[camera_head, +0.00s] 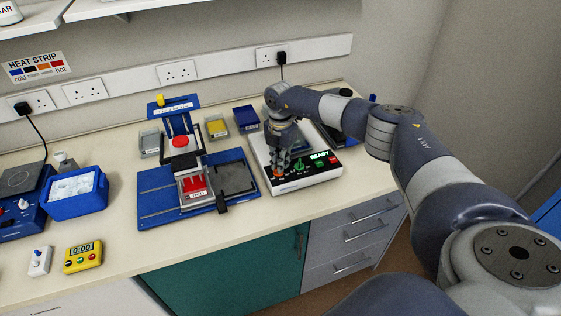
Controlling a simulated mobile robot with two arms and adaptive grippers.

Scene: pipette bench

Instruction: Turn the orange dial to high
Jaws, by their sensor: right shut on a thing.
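The orange dial (278,173) is on the black front panel of a white bench device (325,180), near the panel's left end. My right gripper (280,164) comes down from above and is shut on the dial. The fingers cover much of the dial, so its pointer and setting cannot be read. A green READY sign (319,155) shows on the panel, with small green, white and red controls to the right of the dial. My left gripper is not in view.
Left of the device stands a blue press-like stand (155,208) with a red knob. Farther left are a blue ice box (78,194), a yellow timer (83,257) and a hot plate (18,180). Small bins stand behind. The bench front is mostly clear.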

